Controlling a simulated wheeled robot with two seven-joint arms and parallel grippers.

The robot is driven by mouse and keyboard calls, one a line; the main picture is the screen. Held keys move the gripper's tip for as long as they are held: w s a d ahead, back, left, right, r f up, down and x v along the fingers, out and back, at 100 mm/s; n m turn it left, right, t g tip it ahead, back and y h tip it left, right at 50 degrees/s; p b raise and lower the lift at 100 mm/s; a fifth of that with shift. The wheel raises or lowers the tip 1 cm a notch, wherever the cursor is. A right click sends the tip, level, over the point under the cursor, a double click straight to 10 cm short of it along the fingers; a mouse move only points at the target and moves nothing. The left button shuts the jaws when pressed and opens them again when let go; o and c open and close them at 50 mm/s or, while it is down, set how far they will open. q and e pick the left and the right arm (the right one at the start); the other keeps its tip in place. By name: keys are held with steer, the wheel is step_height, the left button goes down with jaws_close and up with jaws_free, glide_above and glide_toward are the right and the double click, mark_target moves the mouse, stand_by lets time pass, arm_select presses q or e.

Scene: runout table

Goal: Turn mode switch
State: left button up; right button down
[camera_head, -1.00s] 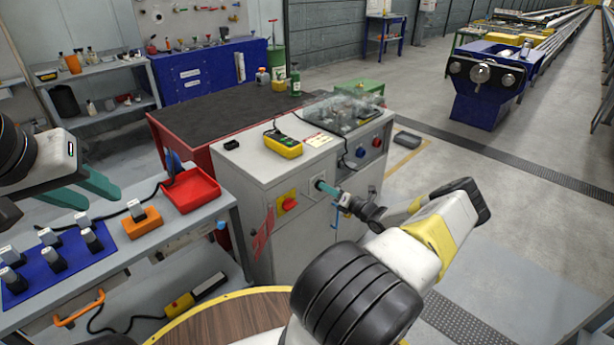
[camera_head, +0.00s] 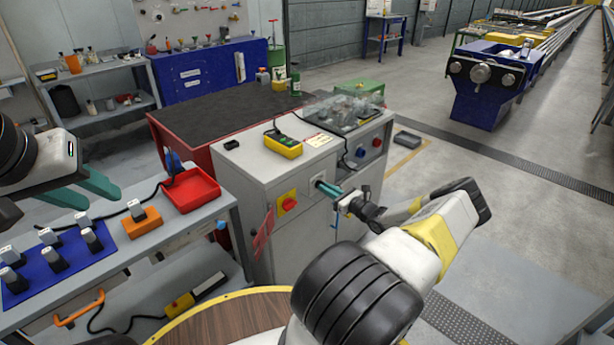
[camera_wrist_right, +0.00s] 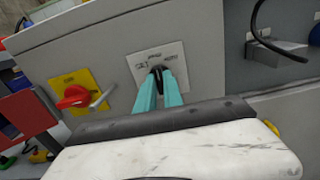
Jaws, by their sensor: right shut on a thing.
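The mode switch (camera_wrist_right: 157,72) is a small black knob on a pale labelled plate (camera_wrist_right: 145,62) on the front of the grey cabinet (camera_head: 262,180). My right gripper (camera_wrist_right: 160,84) is shut on the knob with its teal fingers, which hide part of it. In the head view my right gripper (camera_head: 324,187) reaches the cabinet front from the right. My left gripper (camera_head: 105,192) hangs at the left above the workbench, its teal fingers apart and empty.
A red rotary switch (camera_wrist_right: 74,96) on a yellow plate sits left of the mode switch. A yellow meter (camera_head: 283,144) lies on the cabinet top. A red tray (camera_head: 190,189) and an orange block (camera_head: 138,222) stand on the left bench.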

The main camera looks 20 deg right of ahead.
steer(key=n, duration=0.8)
steer(key=shift+a+n, duration=0.1)
steer(key=shift+n, duration=0.6)
steer(key=c, duration=1.5)
jaws_free()
steer(key=shift+s, duration=0.1)
steer(key=v, duration=0.7)
steer(key=shift+s, duration=0.3)
